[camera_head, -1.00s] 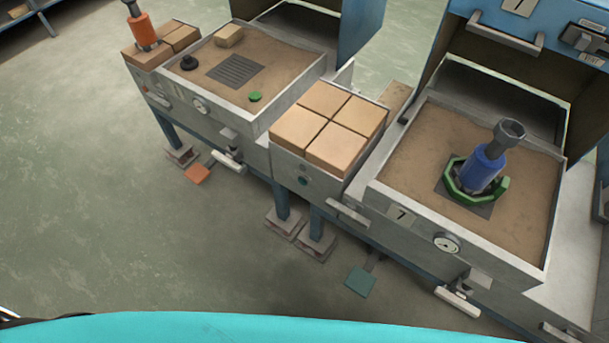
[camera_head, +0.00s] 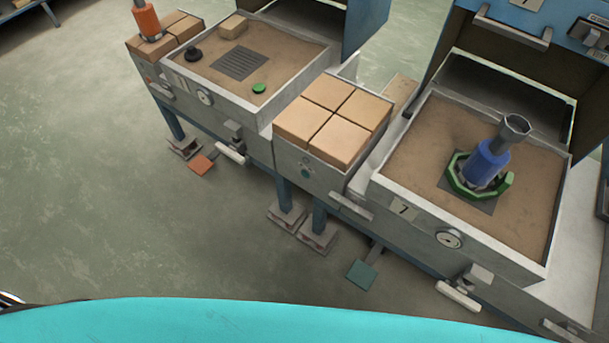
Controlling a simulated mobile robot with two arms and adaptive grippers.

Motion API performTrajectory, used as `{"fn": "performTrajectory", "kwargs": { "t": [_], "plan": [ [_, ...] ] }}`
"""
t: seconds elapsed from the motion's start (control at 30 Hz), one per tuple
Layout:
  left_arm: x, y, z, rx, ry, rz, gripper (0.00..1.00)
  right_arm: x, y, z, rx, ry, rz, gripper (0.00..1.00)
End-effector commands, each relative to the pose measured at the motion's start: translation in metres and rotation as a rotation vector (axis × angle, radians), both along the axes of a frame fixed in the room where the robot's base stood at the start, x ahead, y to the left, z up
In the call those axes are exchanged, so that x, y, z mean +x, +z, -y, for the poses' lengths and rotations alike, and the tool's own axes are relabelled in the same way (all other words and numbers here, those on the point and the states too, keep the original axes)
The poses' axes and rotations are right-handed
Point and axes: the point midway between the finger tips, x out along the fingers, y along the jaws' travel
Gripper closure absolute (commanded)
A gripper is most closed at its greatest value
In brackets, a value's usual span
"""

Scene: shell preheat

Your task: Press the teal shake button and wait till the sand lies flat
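A teal floor pedal (camera_head: 361,274) lies lower down, in front of the right station. The right sand box (camera_head: 428,226), marked 7, holds brown sand (camera_head: 437,128) that looks mostly level with faint mottling. A blue cylinder with a grey cup (camera_head: 487,165) stands tilted within a green ring (camera_head: 505,188) on a dark plate there. The left sand box (camera_head: 262,117) also holds fairly level sand (camera_head: 285,52). Neither of my grippers is in view.
Tan blocks (camera_head: 332,120) fill the middle box. An orange pedal (camera_head: 202,165) lies below the left station. A green disc (camera_head: 259,88), a dark knob (camera_head: 193,53) and a tan block (camera_head: 233,26) rest in the left box. Open floor (camera_head: 90,180) lies at the left.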

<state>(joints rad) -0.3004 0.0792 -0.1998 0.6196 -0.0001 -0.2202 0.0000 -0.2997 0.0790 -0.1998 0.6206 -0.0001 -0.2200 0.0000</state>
Motion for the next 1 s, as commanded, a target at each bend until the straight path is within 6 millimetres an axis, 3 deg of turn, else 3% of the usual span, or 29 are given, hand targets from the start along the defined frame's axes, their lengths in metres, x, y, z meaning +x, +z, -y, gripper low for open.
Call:
{"fn": "performTrajectory", "kwargs": {
  "t": [0.17,1.0],
  "plan": [
    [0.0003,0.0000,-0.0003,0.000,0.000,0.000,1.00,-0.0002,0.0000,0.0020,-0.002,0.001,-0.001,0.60],
    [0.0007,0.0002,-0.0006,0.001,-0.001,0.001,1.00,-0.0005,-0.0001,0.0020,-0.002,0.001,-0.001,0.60]
  ]
}}
